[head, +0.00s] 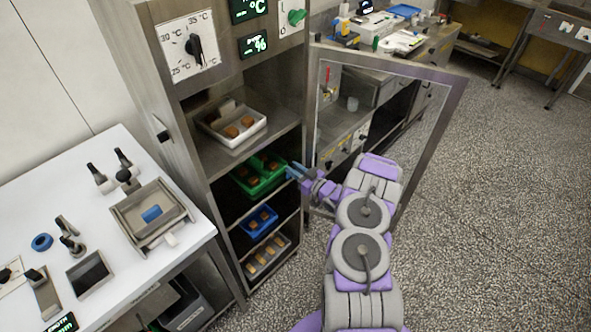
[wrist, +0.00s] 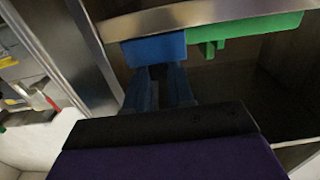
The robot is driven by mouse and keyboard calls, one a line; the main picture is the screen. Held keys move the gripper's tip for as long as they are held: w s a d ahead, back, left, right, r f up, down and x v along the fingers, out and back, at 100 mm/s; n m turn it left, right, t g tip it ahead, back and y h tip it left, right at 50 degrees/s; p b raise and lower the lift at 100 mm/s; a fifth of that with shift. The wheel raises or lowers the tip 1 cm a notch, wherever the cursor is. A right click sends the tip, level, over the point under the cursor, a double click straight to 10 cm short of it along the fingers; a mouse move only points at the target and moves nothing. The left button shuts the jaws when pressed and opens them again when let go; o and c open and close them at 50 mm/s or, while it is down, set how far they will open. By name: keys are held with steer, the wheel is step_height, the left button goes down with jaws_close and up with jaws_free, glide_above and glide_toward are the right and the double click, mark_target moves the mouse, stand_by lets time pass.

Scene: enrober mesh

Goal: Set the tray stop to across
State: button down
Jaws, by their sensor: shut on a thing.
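The tray stop, a blue block (wrist: 153,50), sits at the metal shelf edge in the wrist view, beside the green tray (wrist: 240,28). My gripper (wrist: 160,74) has its two dark blue fingers shut on this block. In the head view my gripper (head: 294,172) is at the right front of the open cabinet, at the level of the green tray (head: 262,183). There the stop is too small to tell apart from the blue fingertips. I cannot tell which way the stop is turned.
The cabinet door (head: 436,125) stands open to the right, close to my arm. A white tray (head: 232,123) is on the shelf above, a blue tray (head: 258,222) below. A white worktop (head: 105,220) stands at left. The floor at right is clear.

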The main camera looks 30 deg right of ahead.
steer(key=s+a+p, duration=0.1)
steer(key=a+p, duration=0.1)
steer(key=a, duration=0.2)
steer(key=s+a+p, duration=0.2)
steer(key=a, duration=0.2)
steer(key=s+a+p, duration=0.1)
steer(key=a+p, duration=0.1)
steer(key=a, duration=0.2)
steer(key=shift+s+a+r, duration=0.15)
steer(key=shift+a+r, duration=0.05)
steer(key=shift+a, duration=0.1)
steer(key=c, duration=1.4)
jaws_free()
steer(key=o, duration=0.4)
steer(key=shift+s+a, duration=0.1)
steer(key=shift+a, duration=0.1)
steer(key=shift+o, duration=0.2)
steer(key=shift+f, duration=0.1)
steer(key=shift+d, duration=0.1)
